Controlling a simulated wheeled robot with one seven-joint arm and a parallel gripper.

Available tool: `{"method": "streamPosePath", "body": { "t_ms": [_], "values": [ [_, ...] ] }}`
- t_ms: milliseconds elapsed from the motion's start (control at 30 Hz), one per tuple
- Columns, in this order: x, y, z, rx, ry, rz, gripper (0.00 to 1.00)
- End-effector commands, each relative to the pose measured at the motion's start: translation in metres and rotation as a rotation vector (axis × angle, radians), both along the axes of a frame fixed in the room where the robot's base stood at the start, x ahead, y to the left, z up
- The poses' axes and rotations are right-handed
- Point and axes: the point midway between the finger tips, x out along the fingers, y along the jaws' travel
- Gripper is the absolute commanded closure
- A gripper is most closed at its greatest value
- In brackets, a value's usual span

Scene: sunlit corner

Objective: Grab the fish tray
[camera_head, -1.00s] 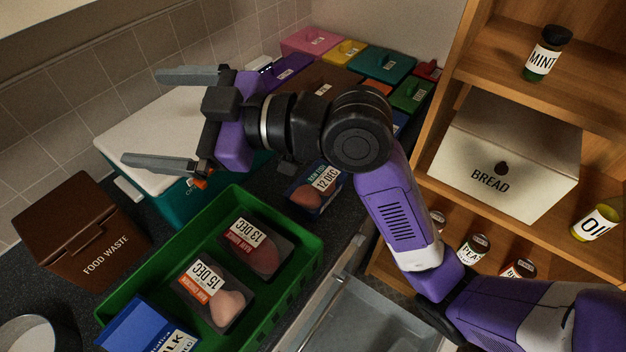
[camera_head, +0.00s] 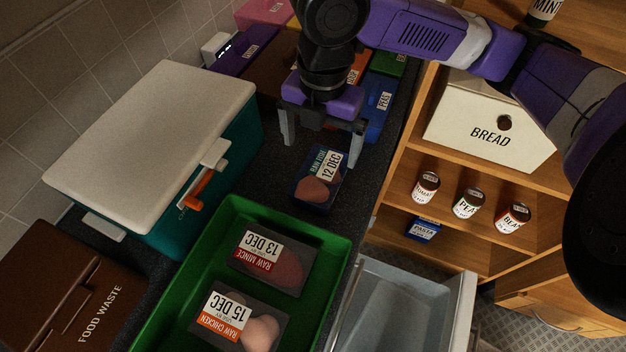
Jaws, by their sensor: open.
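The fish tray (camera_head: 319,190) is a small dark blue pack with a pinkish piece inside and a label dated 12 DEC. It lies on the dark counter just beyond the green crate (camera_head: 231,208). My gripper (camera_head: 322,142) points down with its two fingers spread, one left and one right. It is at the far end of the tray and empty. The right fingertip shows close to the tray's upper right corner. I cannot tell how high the fingertips are above the counter.
The green crate holds raw mince (camera_head: 271,264) and raw chicken (camera_head: 240,322) packs. A teal cooler (camera_head: 190,205) with a white lid stands left. A brown food waste bin (camera_head: 112,290) is at lower left. Coloured boxes stand behind my gripper. An open drawer (camera_head: 400,305) and shelves are right.

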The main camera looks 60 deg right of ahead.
Motion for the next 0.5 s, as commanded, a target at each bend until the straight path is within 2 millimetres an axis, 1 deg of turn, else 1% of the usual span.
{"method": "streamPosePath", "body": {
  "t_ms": [33, 267, 500],
  "values": [
    [-0.001, -0.001, -0.013, -0.003, 0.002, 0.0, 0.0],
    [-0.002, -0.002, -0.026, -0.005, 0.006, 0.0, 0.0],
    [-0.002, -0.001, -0.048, -0.004, 0.006, 0.0, 0.0]
  ]
}}
